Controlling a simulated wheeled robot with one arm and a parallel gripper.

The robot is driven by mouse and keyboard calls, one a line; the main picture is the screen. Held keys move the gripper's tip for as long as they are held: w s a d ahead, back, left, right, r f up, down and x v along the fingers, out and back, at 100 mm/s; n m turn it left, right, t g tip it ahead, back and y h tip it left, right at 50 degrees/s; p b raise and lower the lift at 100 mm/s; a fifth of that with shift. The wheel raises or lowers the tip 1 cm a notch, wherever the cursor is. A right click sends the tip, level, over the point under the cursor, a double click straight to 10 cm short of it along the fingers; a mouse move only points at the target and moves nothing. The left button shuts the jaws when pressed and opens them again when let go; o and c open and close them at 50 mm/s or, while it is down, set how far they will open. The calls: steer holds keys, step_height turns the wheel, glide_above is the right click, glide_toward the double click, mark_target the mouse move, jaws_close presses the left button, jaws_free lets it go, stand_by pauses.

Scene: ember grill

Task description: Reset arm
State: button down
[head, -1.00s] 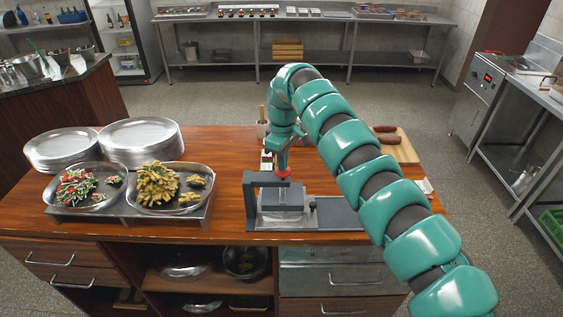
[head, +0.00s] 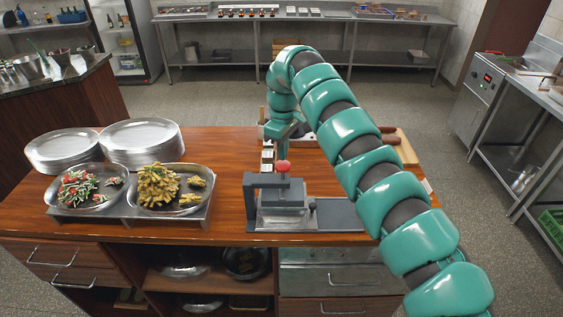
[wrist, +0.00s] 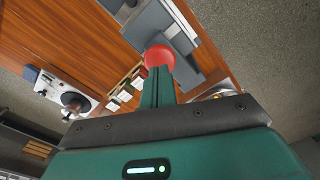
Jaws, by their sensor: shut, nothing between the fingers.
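My teal arm reaches over the wooden counter from the lower right. My gripper (head: 276,157) points down just behind and left of the red ball knob (head: 283,166) of a grey press (head: 280,196). In the wrist view, the two fingers of my gripper (wrist: 158,80) are together and empty. The red knob (wrist: 159,56) shows just past their tips there; whether they touch cannot be told. The press stands upright on its dark base at the counter's front edge.
Two oval trays of food, peppers (head: 76,187) and fries (head: 158,184), stand at the left by stacked metal plates (head: 140,136). A cutting board (head: 406,148) with sausages (head: 391,138) is partly behind my arm. Small white-topped containers (head: 267,154) stand behind the press.

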steer(key=shift+r+p, duration=0.35)
steer(key=shift+r, duration=0.85)
